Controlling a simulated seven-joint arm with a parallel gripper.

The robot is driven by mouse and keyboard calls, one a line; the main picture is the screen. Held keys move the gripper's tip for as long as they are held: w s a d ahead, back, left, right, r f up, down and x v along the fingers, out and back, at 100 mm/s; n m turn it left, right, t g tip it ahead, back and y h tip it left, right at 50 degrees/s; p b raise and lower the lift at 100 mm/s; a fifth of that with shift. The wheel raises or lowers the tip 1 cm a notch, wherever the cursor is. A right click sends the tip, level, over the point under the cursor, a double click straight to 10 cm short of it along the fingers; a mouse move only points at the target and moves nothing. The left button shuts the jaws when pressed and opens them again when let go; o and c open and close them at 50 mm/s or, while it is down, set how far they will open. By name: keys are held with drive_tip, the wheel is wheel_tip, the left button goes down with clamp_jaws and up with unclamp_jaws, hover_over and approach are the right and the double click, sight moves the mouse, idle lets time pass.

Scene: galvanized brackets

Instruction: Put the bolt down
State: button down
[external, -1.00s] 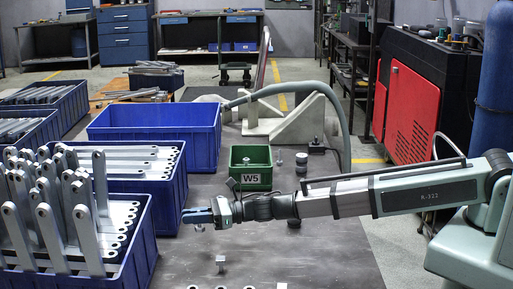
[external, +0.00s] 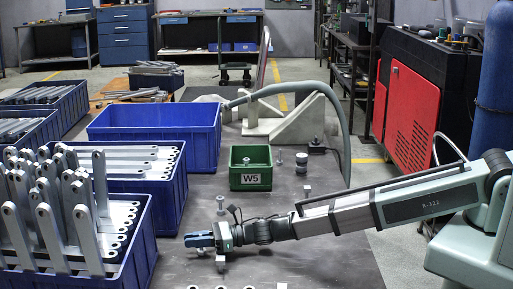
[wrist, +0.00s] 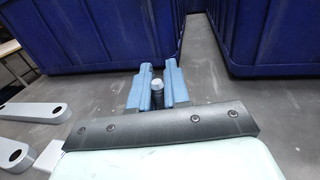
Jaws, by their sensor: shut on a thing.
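My gripper (external: 198,240) is low over the dark table, beside the front blue crate. Its blue fingers also show in the wrist view (wrist: 157,88), closed on a bolt (wrist: 157,84) with a light grey head and a darker part below it. In the external view only a small bit of the held bolt shows under the fingers. I cannot tell whether it touches the table.
Another bolt (external: 220,204) stands behind my gripper and one (external: 220,260) in front. A green bin marked W5 (external: 250,180) is farther back. A blue crate (external: 140,235) of upright brackets is at left. Flat brackets (wrist: 30,112) lie at the wrist view's left.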

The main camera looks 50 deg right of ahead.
drive_tip(key=shift+f, duration=0.2)
drive_tip(key=c, duration=1.1)
unclamp_jaws()
drive_tip(key=shift+d, duration=0.1)
drive_tip(key=shift+s+d, duration=0.2)
drive_tip(key=shift+d, duration=0.05)
drive_tip(key=v, duration=0.7)
drive_tip(key=shift+s+d+r, duration=0.1)
drive_tip(key=shift+s, duration=0.1)
wheel_tip(320, 180, up, 8)
drive_tip(key=shift+w+a, duration=0.25)
drive_tip(key=shift+a, duration=0.05)
